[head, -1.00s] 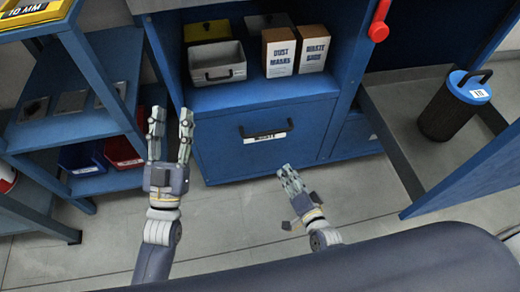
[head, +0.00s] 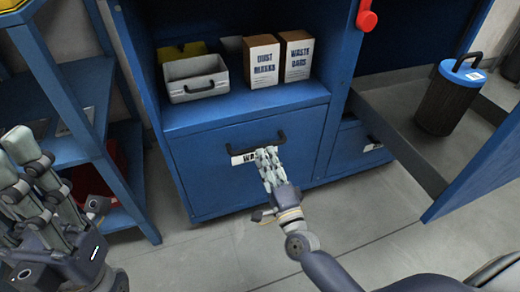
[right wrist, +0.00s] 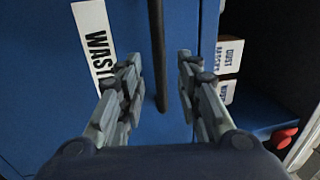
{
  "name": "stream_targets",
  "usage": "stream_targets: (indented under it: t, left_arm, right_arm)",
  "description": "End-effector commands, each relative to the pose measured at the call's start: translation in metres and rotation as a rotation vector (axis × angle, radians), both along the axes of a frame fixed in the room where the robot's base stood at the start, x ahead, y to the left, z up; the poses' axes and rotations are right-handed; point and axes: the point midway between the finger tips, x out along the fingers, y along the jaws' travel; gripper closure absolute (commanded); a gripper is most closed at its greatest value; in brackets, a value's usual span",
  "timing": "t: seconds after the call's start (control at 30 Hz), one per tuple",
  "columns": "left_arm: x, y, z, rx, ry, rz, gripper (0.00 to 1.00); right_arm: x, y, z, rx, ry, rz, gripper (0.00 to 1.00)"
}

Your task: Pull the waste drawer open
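The waste drawer (head: 205,175) is a blue front low in the blue cabinet, and it looks shut. Its dark bar handle (head: 240,150) sits near the top above a white "WASTE" label, partly hidden by my right gripper (head: 265,154). In the right wrist view the handle (right wrist: 158,60) runs upright between the two fingers of my right gripper (right wrist: 160,62), which are spread apart; contact cannot be told. The label (right wrist: 95,45) is left of it. My left gripper (head: 14,160) is at the lower left, its fingers apart and empty, away from the drawer.
A blue rack (head: 75,110) stands left. A blue-lidded bin (head: 448,95) stands right. The floor (head: 200,250) before the drawer is clear.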

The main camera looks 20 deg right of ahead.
Motion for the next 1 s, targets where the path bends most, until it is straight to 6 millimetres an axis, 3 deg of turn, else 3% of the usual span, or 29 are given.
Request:
stream_targets:
  t: [0.1,0.3,0.67,0.83,1.0]
  left_arm:
    - [0.001,0.000,0.000,0.001,-0.014,0.001,0.60]
    - [0.001,-0.001,0.003,0.002,-0.026,0.001,0.60]
    - [0.002,-0.001,0.005,0.003,-0.031,0.002,0.60]
    - [0.001,-0.001,0.005,0.003,-0.031,0.002,0.60]
    - [0.001,-0.001,0.005,0.003,-0.032,0.002,0.60]
  right_arm:
    - [0.023,0.001,0.003,0.001,-0.003,-0.002,0.68]
    - [0.045,0.002,0.007,-0.001,0.000,0.000,0.68]
    - [0.051,0.002,0.009,-0.001,0.001,0.000,0.68]
    - [0.051,0.002,0.009,-0.001,0.001,0.000,1.00]
    - [0.051,0.002,0.009,-0.002,0.001,0.000,1.00]
